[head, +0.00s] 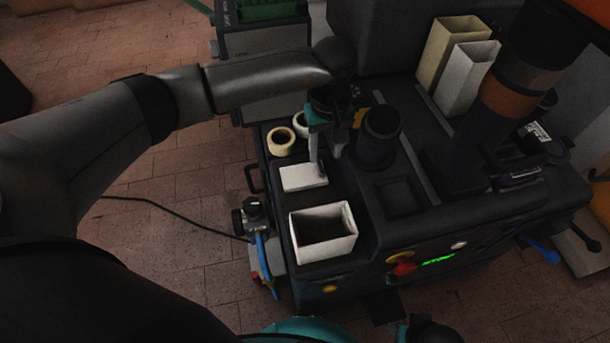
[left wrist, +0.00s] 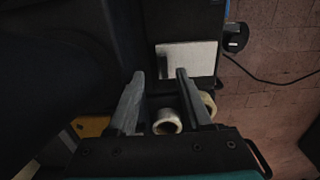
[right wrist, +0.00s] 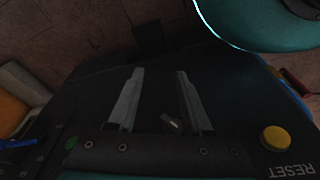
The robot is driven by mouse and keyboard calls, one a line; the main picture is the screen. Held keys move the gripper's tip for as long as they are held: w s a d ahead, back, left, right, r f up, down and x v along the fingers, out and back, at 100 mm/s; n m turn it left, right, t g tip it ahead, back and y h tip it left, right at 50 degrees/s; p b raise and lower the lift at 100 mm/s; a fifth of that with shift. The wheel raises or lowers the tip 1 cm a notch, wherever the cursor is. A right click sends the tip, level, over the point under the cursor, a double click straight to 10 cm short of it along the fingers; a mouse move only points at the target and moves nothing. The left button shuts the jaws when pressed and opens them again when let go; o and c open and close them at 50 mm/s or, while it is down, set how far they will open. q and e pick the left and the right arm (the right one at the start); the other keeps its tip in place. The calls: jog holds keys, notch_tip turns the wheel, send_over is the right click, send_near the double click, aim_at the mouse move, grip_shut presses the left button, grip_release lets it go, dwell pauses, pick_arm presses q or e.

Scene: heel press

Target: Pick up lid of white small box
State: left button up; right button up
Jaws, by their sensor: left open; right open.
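A flat white lid (head: 303,178) lies on the dark machine top, behind the open white small box (head: 322,232). The lid also shows in the left wrist view (left wrist: 190,62), ahead of the fingertips and a little to the right. My left gripper (head: 318,172) points down at the lid's far right side, its fingers apart and nothing between them. The left gripper's two fingers show clearly apart in its own wrist view (left wrist: 160,74); whether they touch the lid cannot be told. My right gripper (right wrist: 160,72) is open and empty, near the machine's front panel.
Two pale rings (head: 281,141) stand just behind the lid. A dark cylinder (head: 379,138) rises right of the left gripper. Two tall open boxes (head: 468,76) stand at the back right. A yellow button (right wrist: 275,138) marked RESET is close to the right gripper.

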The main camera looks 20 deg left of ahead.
aim_at(321, 167)
pick_arm(q)
jog(key=f, duration=0.1)
jog(key=f+b, duration=0.1)
jog(key=f, duration=0.2)
jog(key=shift+a+b, duration=0.35)
jog(key=shift+f, duration=0.5)
pick_arm(e)
jog(key=shift+t, duration=0.4)
jog(key=shift+w+a+r, duration=0.1)
jog(key=shift+w+r, duration=0.3)
jog(key=shift+r, duration=0.3)
jog(key=shift+w+a+r, duration=0.1)
jog(key=shift+w+r, duration=0.25)
jog(key=shift+r, duration=0.35)
jog(key=shift+w+r, duration=0.4)
jog(key=shift+r, duration=0.3)
pick_arm(q)
jog(key=shift+c, duration=0.2)
grip_shut()
